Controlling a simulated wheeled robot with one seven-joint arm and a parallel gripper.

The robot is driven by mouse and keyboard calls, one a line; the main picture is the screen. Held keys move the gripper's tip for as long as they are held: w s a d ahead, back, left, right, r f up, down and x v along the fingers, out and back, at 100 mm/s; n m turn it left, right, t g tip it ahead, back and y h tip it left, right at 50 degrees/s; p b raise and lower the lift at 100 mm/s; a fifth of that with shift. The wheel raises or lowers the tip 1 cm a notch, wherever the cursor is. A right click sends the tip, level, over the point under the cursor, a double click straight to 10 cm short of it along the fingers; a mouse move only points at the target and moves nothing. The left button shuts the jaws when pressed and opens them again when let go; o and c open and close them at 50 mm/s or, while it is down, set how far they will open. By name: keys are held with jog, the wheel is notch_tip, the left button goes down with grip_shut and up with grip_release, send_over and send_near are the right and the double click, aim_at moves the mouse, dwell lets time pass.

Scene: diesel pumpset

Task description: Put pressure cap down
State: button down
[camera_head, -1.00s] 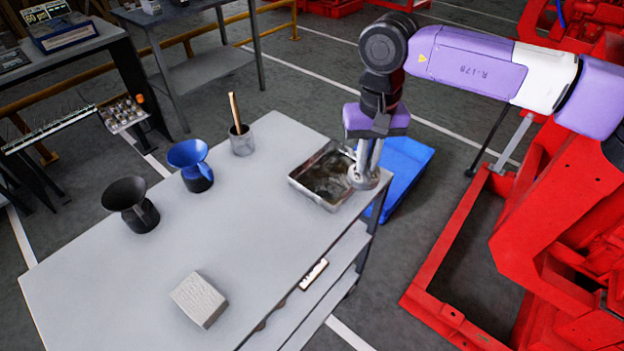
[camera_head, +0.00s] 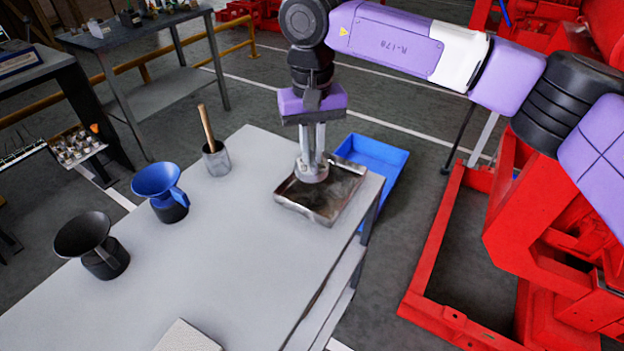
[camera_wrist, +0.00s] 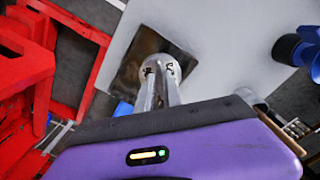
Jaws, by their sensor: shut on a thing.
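My gripper (camera_head: 312,160) points straight down over the metal tray at the far right corner of the table. It is shut on the pressure cap (camera_head: 312,174), a round grey metal disc. The cap is over the tray (camera_head: 331,216), a shallow, dirty, rectangular metal pan. In the wrist view the cap (camera_wrist: 159,62) sits at the fingertips, with the dark tray (camera_wrist: 128,74) behind it. I cannot tell whether the cap touches the tray floor.
On the grey table (camera_head: 235,260) stand a grey cup with a wooden handle (camera_head: 216,160), a blue funnel jug (camera_head: 160,182) and a black funnel jug (camera_head: 88,240). A pale block (camera_head: 187,338) lies in front. A blue bin (camera_head: 372,155) is behind the table; red machinery (camera_head: 545,220) is right.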

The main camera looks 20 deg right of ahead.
aim_at(312, 157)
jog(key=shift+f, duration=4.2)
jog(key=shift+f, duration=0.1)
jog(key=c, duration=1.5)
grip_release()
notch_tip(312, 157, up, 12)
jog(key=shift+r, duration=0.15)
